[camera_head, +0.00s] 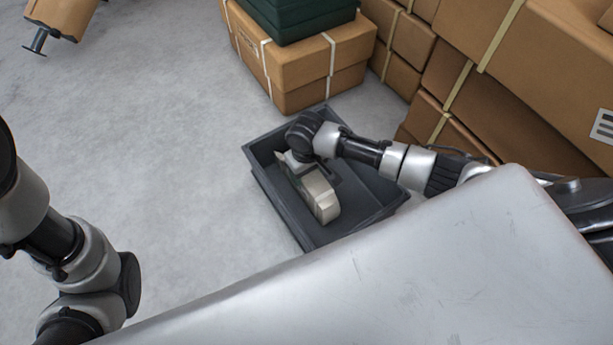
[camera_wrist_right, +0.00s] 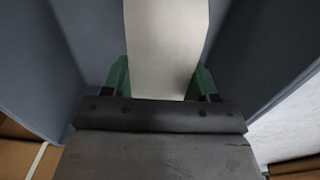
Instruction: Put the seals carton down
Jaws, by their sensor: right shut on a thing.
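The seals carton is a pale beige block (camera_head: 320,196) in the head view, inside a dark grey open tote (camera_head: 277,214). In the right wrist view the carton (camera_wrist_right: 166,35) is a pale strip between two green fingers. My right gripper (camera_wrist_right: 160,80) is shut on it, with a finger on each side. In the head view my right gripper (camera_head: 304,168) reaches down into the tote, and the wrist hides part of the carton. I cannot tell whether the carton touches the tote floor. My left arm shows at the left edge; its gripper is out of view.
Strapped brown cartons (camera_head: 510,107) are stacked at the right, close behind my right arm. Another strapped carton (camera_head: 300,66) with a dark green case (camera_head: 300,17) on top stands behind the tote. A brown carton (camera_head: 62,15) is at the top left. The grey floor (camera_head: 150,130) left of the tote is clear.

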